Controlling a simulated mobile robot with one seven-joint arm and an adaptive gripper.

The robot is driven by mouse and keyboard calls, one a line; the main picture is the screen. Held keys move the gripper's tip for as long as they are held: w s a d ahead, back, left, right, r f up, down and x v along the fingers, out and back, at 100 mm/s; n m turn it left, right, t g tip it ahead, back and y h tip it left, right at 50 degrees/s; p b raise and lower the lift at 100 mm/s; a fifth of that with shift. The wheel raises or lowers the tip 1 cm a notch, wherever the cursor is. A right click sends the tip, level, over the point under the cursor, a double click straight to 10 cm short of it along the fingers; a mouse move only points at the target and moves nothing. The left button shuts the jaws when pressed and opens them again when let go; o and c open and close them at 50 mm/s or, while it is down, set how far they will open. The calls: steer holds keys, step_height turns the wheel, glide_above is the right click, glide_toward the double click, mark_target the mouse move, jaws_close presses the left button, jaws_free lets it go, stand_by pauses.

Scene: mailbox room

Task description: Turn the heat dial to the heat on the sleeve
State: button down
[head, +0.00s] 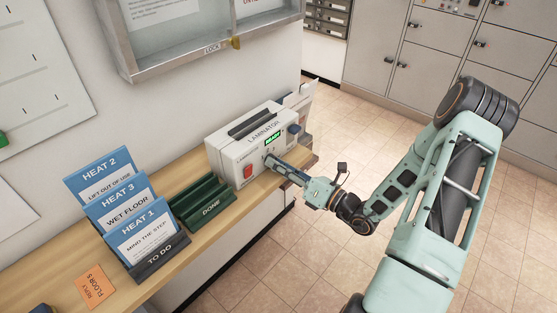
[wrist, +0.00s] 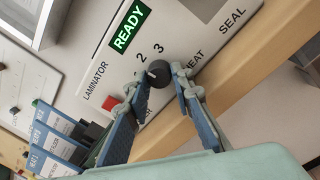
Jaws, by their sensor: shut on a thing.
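The white laminator (head: 255,148) stands on the shelf with a green READY display (wrist: 130,27). Its black heat dial (wrist: 158,70) sits on the front face, with the printed numbers 2 and 3 above it in the wrist view; any number 1 is hidden. My gripper (wrist: 164,76) is shut on the dial, with a blue-padded finger on each side. In the head view my gripper (head: 271,160) reaches the laminator's front and covers the dial. A small pale mark shows at the dial's left edge; I cannot tell its exact setting. Sleeves read HEAT 1 (head: 140,232), HEAT 3 (head: 118,205) and HEAT 2 (head: 100,176).
The sleeves stand in the dark TO DO rack (head: 160,258). A green DONE rack (head: 208,207) stands between them and the laminator. A red switch (head: 247,171) is on the laminator's front, left of my gripper. An orange note (head: 95,287) lies on the wooden shelf (head: 190,262).

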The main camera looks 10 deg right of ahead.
steer(key=shift+m, duration=0.6)
steer(key=shift+p, duration=0.35)
steer(key=c, duration=1.7)
jaws_free()
steer(key=v, duration=1.2)
steer(key=shift+f, duration=0.1)
